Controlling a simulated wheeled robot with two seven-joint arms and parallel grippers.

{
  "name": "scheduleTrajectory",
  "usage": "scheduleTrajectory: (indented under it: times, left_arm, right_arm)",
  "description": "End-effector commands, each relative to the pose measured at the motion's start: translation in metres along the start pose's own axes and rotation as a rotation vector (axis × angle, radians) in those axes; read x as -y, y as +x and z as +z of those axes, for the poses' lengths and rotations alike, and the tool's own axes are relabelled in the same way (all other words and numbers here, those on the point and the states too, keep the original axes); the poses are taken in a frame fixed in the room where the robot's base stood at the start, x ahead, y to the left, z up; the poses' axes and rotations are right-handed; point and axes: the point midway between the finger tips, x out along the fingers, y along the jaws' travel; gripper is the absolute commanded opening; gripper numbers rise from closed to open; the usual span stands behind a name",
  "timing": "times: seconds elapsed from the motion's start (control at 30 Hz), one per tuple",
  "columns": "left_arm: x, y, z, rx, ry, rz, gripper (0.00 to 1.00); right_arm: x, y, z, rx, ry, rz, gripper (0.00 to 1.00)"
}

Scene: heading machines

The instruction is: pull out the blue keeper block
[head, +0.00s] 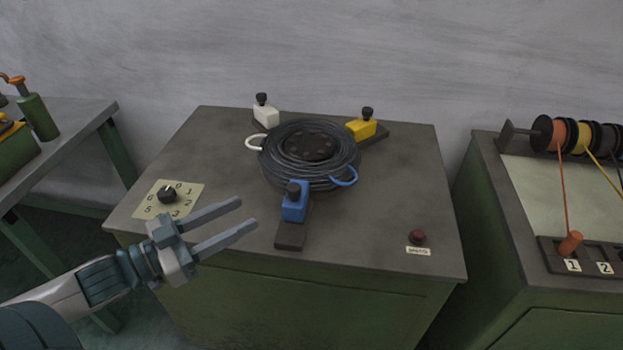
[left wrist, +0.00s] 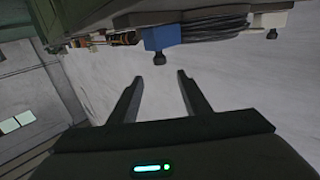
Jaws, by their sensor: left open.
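The blue keeper block (head: 295,203) has a black knob on top and sits on a dark slide at the front of a round coil of black cable (head: 310,152). It also shows in the left wrist view (left wrist: 161,37), above the fingers. My left gripper (head: 240,214) is open and empty, to the left of the block and apart from it. Its two fingers (left wrist: 158,92) point toward the block in the left wrist view. My right gripper is not in view.
A white block (head: 266,116) and a yellow block (head: 361,129) stand behind the coil. A numbered dial (head: 167,195) is at the front left, a red button (head: 417,237) at the front right. A spool bench (head: 500,190) stands to the right.

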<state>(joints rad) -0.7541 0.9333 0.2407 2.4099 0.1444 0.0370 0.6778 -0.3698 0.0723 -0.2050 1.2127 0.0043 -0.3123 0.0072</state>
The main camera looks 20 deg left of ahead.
Motion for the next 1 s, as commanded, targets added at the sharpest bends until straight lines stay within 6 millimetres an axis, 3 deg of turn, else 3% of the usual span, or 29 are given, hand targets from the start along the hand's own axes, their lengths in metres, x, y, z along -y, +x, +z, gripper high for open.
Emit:
scheduleTrajectory:
  times: [0.37,1.0]
  left_arm:
    - [0.0,0.01,0.0,-0.002,0.001,-0.001,0.43]
    - [0.001,0.061,-0.001,-0.002,0.001,-0.001,0.43]
  right_arm:
    - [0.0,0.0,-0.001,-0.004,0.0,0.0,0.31]
    - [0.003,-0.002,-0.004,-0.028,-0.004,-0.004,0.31]
